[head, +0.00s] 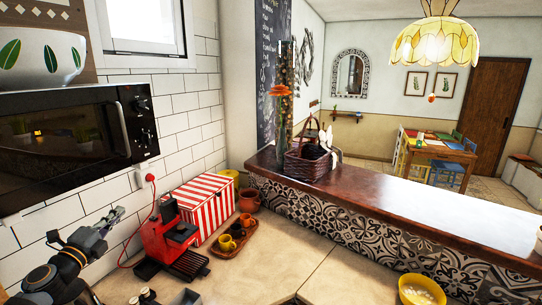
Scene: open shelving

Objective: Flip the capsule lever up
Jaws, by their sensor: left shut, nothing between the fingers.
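A red capsule coffee machine (172,232) stands on the counter against the tiled wall, with a dark drip tray at its front right. Its lever is too small to make out clearly, and I cannot tell whether it is up or down. My left gripper (117,214) is shut and empty. In the picture it is left of the machine's top, with a visible gap between them. My right gripper is not in view.
A red-and-white striped box (208,208) stands behind the machine. A wooden tray (250,232) with yellow cups is to its right. A black microwave (70,140) hangs above my left arm. A yellow bowl (421,290) is at lower right; the middle counter is clear.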

